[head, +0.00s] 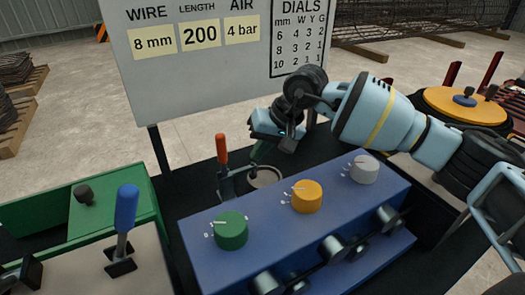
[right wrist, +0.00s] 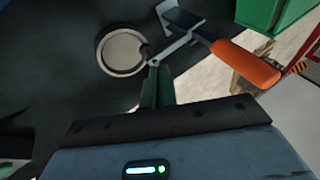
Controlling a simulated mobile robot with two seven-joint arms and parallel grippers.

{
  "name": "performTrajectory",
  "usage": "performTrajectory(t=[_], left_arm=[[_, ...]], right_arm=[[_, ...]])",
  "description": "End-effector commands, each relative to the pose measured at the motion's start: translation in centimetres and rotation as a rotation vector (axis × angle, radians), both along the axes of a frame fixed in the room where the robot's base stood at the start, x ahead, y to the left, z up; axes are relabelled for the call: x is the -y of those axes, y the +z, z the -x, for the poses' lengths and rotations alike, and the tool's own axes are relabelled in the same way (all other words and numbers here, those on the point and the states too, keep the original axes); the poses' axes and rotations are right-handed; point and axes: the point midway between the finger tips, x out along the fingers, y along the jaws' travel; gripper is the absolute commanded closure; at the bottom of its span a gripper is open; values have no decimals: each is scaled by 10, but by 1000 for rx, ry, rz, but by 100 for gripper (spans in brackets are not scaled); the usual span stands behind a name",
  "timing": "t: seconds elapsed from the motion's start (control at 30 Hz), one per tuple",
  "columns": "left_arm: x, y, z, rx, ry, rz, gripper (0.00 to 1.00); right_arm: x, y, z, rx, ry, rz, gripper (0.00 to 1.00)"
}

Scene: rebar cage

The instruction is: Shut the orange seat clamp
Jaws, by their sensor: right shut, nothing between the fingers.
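The orange seat clamp has an orange handle (head: 221,149) that stands upright at the back of the blue dial panel in the head view. In the right wrist view the orange handle (right wrist: 246,62) extends to the right from a grey metal linkage (right wrist: 178,46). A round metal seat (head: 265,177) lies beside the clamp; it also shows in the right wrist view (right wrist: 122,52). My right gripper (head: 254,165) points down just right of the handle, above the seat. Its greenish fingers (right wrist: 155,72) are shut and empty, close to the linkage; I cannot tell whether they touch.
The blue panel (head: 340,216) with green, yellow and white dials fills the front. A blue-handled lever (head: 126,208) and a green box (head: 82,213) stand at left. A sign board (head: 205,75) rises behind the clamp. A yellow round table (head: 463,105) is at right.

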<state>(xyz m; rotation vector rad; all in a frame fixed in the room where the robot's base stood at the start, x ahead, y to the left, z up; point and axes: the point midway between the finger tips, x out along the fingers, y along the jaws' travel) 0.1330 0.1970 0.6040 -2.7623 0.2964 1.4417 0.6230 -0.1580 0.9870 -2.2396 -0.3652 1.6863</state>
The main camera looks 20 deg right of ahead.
Motion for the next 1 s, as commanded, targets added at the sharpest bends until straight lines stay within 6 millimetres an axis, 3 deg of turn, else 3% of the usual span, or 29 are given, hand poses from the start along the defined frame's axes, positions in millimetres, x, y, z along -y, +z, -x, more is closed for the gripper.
performTrajectory(t=[0.03, 0.3, 0.5, 1.0], left_arm=[[0, 12, -7, 18, 0, 0, 100], [1, -1, 3, -4, 3, 4, 100], [0, -5, 8, -17, 1, 0, 100], [0, -3, 5, -8, 1, 1, 100]], right_arm=[[-4, 23, 3, 15, 1, -2, 100], [40, 50, 14, 10, -4, -5, 100], [62, 69, 20, 11, -3, -6, 100], [72, 79, 23, 12, 0, -6, 100]])
